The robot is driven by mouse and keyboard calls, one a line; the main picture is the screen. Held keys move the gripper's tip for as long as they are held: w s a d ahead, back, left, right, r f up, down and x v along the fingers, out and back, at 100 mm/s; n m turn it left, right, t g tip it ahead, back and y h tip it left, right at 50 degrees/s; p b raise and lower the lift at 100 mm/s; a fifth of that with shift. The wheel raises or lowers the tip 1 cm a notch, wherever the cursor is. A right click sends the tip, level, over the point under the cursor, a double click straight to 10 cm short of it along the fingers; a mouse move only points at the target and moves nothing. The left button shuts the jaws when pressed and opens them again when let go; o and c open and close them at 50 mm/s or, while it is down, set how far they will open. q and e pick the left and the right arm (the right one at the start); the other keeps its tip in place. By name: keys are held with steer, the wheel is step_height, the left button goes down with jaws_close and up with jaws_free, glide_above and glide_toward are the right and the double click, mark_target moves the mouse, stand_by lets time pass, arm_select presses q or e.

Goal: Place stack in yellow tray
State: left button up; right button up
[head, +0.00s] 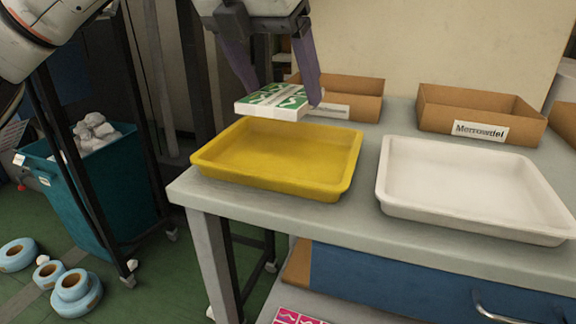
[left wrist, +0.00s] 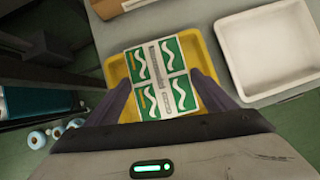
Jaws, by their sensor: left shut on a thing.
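The stack (head: 274,100) is a flat bundle with green labels, white wavy lines and a white edge. My left gripper (head: 280,92) is shut on the stack and holds it above the back part of the yellow tray. The yellow tray (head: 282,172) sits on the left end of the grey table and looks empty in the head view. In the left wrist view the stack (left wrist: 162,78) lies between the two purple fingers and covers much of the yellow tray (left wrist: 118,72). My right gripper is in neither view.
A white empty tray (head: 470,185) sits right of the yellow tray. Cardboard boxes stand behind, one (head: 480,105) labelled Merrowdel. A teal bin (head: 85,190) with white waste and several blue rolls stand on the floor at left. A pink-labelled stack (head: 298,317) lies below the table.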

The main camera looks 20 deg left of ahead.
mark_target(261, 104)
arm_select(q)
step_height(261, 104, down, 10)
steer(key=b, duration=0.3)
steer(key=shift+s, duration=0.1)
steer(key=o, duration=1.3)
steer(key=shift+o, duration=0.2)
steer(key=shift+r, duration=0.1)
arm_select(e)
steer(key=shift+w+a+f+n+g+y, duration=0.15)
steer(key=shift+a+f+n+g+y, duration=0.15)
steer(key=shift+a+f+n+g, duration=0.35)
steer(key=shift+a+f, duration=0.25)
arm_select(q)
steer(key=shift+s+r, duration=0.1)
steer(key=shift+r, duration=0.15)
steer(key=p+v, duration=0.2)
steer(key=v, duration=0.9)
steer(key=shift+s+r+p, duration=0.15)
steer(key=shift+r+p, duration=0.05)
steer(key=shift+p, duration=0.2)
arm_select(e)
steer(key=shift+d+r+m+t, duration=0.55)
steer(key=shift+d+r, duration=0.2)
arm_select(q)
steer(key=shift+r, duration=0.1)
